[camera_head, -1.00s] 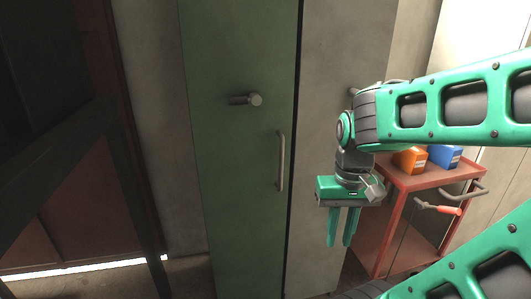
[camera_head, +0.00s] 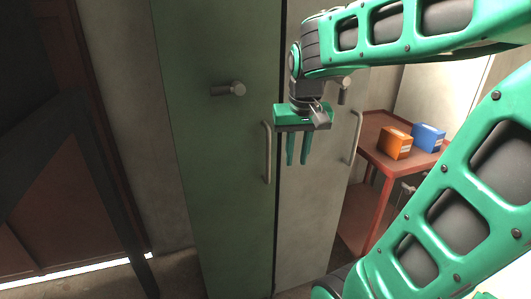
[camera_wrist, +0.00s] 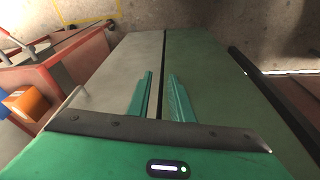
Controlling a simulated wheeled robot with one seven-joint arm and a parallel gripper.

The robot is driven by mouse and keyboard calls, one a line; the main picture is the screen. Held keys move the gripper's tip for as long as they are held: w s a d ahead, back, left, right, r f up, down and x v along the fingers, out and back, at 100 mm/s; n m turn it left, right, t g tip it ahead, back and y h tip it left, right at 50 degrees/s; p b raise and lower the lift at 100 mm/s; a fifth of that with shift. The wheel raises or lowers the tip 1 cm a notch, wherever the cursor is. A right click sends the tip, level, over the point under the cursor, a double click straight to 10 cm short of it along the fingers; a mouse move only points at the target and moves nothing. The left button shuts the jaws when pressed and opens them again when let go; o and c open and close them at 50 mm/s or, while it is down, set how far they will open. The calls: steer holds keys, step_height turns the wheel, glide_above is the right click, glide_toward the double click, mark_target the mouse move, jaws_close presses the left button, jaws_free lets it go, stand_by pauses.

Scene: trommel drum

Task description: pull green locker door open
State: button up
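The green locker door (camera_head: 215,150) is tall and looks shut, flush beside a pale grey door. Its vertical bar handle (camera_head: 267,152) is near its right edge, and a grey knob (camera_head: 229,89) sticks out higher up. My gripper (camera_head: 297,163) points down, just right of the bar handle in the head view, with its fingers apart and nothing between them. In the wrist view my gripper's fingers (camera_wrist: 160,98) show a gap between them, and the green door (camera_wrist: 205,70) lies to the right. The green door's bar handle is not clearly seen there.
The pale grey door (camera_head: 307,205) has its own bar handle (camera_head: 356,137). A red cart (camera_head: 378,185) at right carries an orange box (camera_head: 396,143) and a blue box (camera_head: 428,137). A dark diagonal beam (camera_head: 100,160) stands at left.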

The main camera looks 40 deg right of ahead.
steer(key=t, duration=0.2)
glide_toward(267, 151)
steer(key=w, duration=0.1)
steer(key=shift+w+d, duration=0.35)
steer(key=shift+d, duration=0.05)
steer(key=x, duration=1.1)
steer(key=shift+s+d+f, duration=0.15)
steer(key=shift+d+f, duration=0.1)
jaws_close()
